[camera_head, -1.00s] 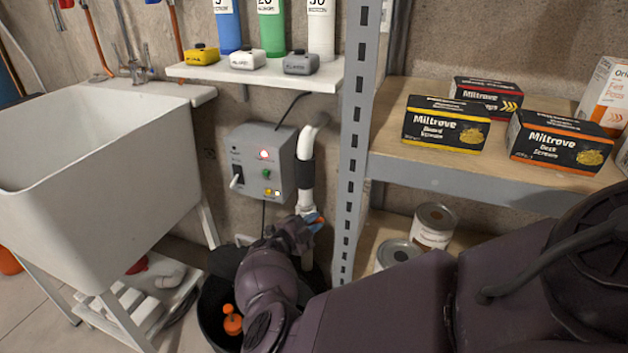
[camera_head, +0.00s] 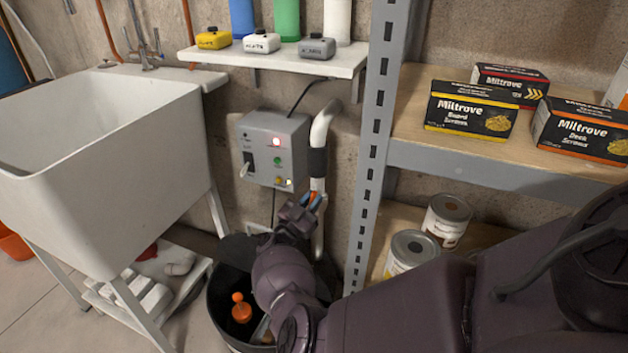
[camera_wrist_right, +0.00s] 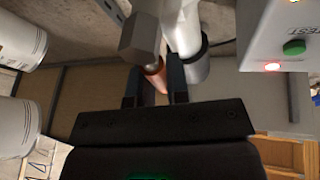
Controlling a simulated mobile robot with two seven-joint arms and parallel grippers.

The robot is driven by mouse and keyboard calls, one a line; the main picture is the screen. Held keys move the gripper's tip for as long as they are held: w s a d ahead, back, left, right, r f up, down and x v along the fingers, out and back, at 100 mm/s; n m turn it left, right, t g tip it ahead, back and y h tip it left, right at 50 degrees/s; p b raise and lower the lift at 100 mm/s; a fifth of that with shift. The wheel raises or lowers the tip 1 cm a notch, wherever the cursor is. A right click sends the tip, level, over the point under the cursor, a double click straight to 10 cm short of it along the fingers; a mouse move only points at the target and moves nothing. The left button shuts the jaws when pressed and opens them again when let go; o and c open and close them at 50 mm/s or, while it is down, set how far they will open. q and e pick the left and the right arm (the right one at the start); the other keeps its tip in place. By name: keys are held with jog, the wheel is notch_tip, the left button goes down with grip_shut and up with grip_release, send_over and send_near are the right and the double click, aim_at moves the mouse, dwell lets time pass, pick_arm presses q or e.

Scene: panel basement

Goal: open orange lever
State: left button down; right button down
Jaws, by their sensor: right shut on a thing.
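The orange lever (camera_head: 318,204) sits on the white pipe (camera_head: 317,170) to the right of the grey control box; only a small part of it shows in the head view. My right gripper (camera_head: 310,201) is at the lever, low on the pipe. In the right wrist view, the orange lever (camera_wrist_right: 155,79) lies between the two dark fingers (camera_wrist_right: 156,88), and the gripper is shut on it. A grey hex-shaped fitting (camera_wrist_right: 141,38) and the pipe are just beyond. The gripper hides most of the lever. My left gripper is not in view.
The grey control box (camera_head: 258,150) has a lit red light and a switch. A black bucket (camera_head: 222,312) holding an orange float (camera_head: 241,308) stands under my right arm. A metal shelf post (camera_head: 375,130) is close on the right, and a white sink (camera_head: 110,170) is left.

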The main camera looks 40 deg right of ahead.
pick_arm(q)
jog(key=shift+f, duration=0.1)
pick_arm(e)
jog(key=shift+w+n, duration=0.2)
jog(key=shift+n, duration=0.4)
jog(key=shift+r+t, duration=0.1)
jog(key=shift+t, duration=0.3)
jog(key=c, duration=1.1)
grip_release()
